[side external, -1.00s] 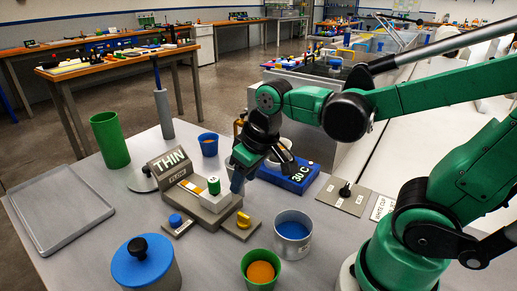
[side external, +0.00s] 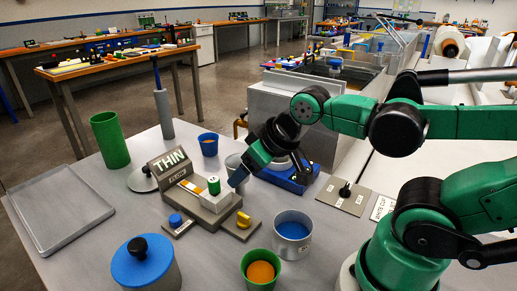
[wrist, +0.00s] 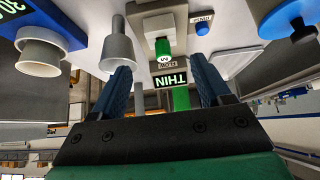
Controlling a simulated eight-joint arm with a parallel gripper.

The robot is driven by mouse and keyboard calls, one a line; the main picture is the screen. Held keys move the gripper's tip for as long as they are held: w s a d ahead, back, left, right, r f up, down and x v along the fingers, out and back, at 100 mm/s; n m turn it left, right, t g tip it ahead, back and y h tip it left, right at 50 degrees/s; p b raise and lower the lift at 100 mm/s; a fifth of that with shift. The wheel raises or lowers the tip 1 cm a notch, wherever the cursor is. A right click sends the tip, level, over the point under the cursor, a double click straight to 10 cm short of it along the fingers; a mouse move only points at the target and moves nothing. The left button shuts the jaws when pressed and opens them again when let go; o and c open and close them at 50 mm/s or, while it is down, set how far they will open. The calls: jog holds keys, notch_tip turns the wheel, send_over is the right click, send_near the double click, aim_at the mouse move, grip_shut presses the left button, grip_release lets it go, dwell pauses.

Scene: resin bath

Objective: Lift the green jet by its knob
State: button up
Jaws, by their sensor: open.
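The green jet (side external: 213,185) is a small green cylinder with a pale, marked top. It stands upright on the white block of the grey THIN/FLOW stand (side external: 217,216). It also shows in the wrist view (wrist: 162,47), upper middle, between my fingers in the picture. My gripper (side external: 237,181) is tilted, just right of the jet in the side view, and looks apart from it. In the wrist view my gripper (wrist: 160,66) has its two blue fingers spread with nothing between them. A separate knob on the jet is too small to make out.
A blue button (side external: 175,220) and a yellow knob (side external: 243,220) sit in front of the stand. A blue-filled cup (side external: 293,238) and an orange-filled green cup (side external: 246,284) stand nearer. A grey cup (side external: 235,166) and a blue scale (side external: 300,182) are behind. An empty tray (side external: 60,215) lies left.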

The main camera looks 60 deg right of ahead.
jog(key=n+g, duration=0.7)
jog(key=n, duration=0.1)
send_over(213, 179)
jog(key=shift+s+f, duration=0.35)
jog(key=shift+f, duration=0.3)
jog(key=shift+w+f+n, duration=0.2)
jog(key=shift+f+n, duration=0.05)
jog(key=shift+n, duration=0.15)
jog(key=shift+w+f, duration=0.1)
jog(key=shift+f, duration=2.8)
grip_shut()
